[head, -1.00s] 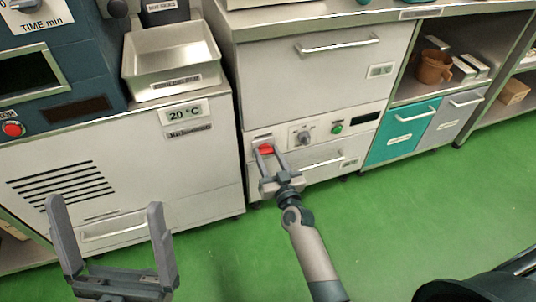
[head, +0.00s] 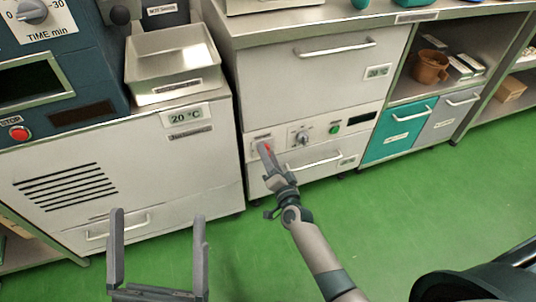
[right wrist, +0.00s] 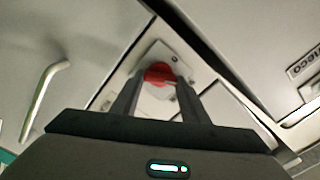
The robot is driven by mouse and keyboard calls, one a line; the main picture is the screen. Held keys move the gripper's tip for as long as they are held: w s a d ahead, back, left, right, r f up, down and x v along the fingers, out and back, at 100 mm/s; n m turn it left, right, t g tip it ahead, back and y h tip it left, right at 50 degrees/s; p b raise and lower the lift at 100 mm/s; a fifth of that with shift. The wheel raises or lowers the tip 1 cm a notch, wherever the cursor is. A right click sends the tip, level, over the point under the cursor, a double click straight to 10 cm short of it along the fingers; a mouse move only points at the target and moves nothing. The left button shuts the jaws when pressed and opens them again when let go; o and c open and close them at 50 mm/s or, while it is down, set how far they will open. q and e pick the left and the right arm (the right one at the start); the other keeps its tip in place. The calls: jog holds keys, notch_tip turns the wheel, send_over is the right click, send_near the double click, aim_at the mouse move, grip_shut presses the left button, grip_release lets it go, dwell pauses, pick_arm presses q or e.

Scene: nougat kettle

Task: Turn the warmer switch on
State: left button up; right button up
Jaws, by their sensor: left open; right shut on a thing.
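The red warmer switch (head: 267,148) sits at the left end of the control panel on the white cabinet front. In the right wrist view the red switch (right wrist: 158,73) lies between the two fingers on a light plate. My right gripper (head: 265,147) is shut on it, seen nearly edge-on in the head view, with the fingers hiding most of the switch. The right gripper (right wrist: 158,85) also shows in the wrist view, one finger on each side of the red part. My left gripper (head: 158,218) is open and empty at the lower left, apart from the cabinets.
A grey knob (head: 302,138), a green button (head: 335,129) and a dark display (head: 361,118) sit right of the switch. A drawer handle (head: 315,163) runs below. A vented cabinet (head: 120,175) stands at left.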

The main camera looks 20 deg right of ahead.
pick_arm(q)
jog(key=shift+w+a+r+t, duration=0.1)
jog(key=shift+a+r+t, duration=0.2)
jog(key=shift+r, duration=0.2)
pick_arm(e)
jog(key=m, duration=0.6)
jog(key=shift+d+f+m, duration=0.1)
jog(key=shift+f+m, duration=0.05)
jog(key=shift+m, duration=0.15)
pick_arm(q)
jog(key=shift+f, duration=0.1)
pick_arm(e)
jog(key=o, duration=1.1)
jog(key=shift+c, duration=0.2)
pick_arm(q)
jog(key=shift+d, duration=0.1)
